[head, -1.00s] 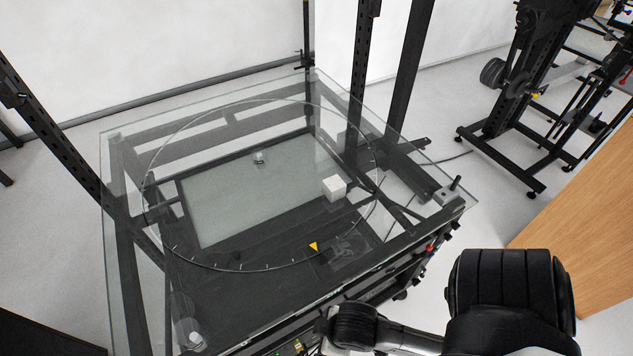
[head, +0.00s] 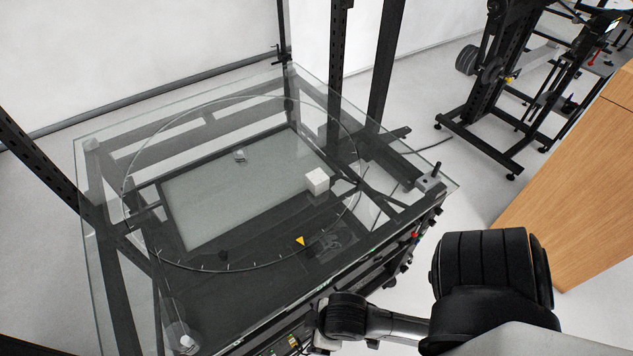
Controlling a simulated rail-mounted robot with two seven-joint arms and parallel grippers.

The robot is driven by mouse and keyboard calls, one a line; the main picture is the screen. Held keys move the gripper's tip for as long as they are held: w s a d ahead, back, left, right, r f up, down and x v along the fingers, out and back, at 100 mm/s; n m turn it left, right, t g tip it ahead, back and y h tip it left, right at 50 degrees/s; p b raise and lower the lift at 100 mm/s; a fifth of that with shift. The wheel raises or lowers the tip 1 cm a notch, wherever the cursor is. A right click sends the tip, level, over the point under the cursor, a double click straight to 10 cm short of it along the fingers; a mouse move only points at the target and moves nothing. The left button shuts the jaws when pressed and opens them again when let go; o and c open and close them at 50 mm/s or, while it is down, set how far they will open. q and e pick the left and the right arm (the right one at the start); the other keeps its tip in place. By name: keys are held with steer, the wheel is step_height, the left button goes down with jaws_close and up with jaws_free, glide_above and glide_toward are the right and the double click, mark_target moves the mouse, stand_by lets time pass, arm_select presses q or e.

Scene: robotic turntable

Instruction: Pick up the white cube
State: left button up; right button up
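The white cube (head: 317,182) rests on the round glass turntable (head: 215,262), on its right-hand part, inside the marked circle. Its top and side faces are in plain sight and nothing touches it. My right arm comes in at the lower right, in front of the table and well apart from the cube. Its gripper fingers do not show. My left arm and gripper do not show.
The glass tabletop (head: 110,290) lies on a black frame with upright posts around it. A yellow triangle marker (head: 300,241) is near the circle's front edge. A wooden cabinet (head: 570,180) stands at the right. The glass around the cube is clear.

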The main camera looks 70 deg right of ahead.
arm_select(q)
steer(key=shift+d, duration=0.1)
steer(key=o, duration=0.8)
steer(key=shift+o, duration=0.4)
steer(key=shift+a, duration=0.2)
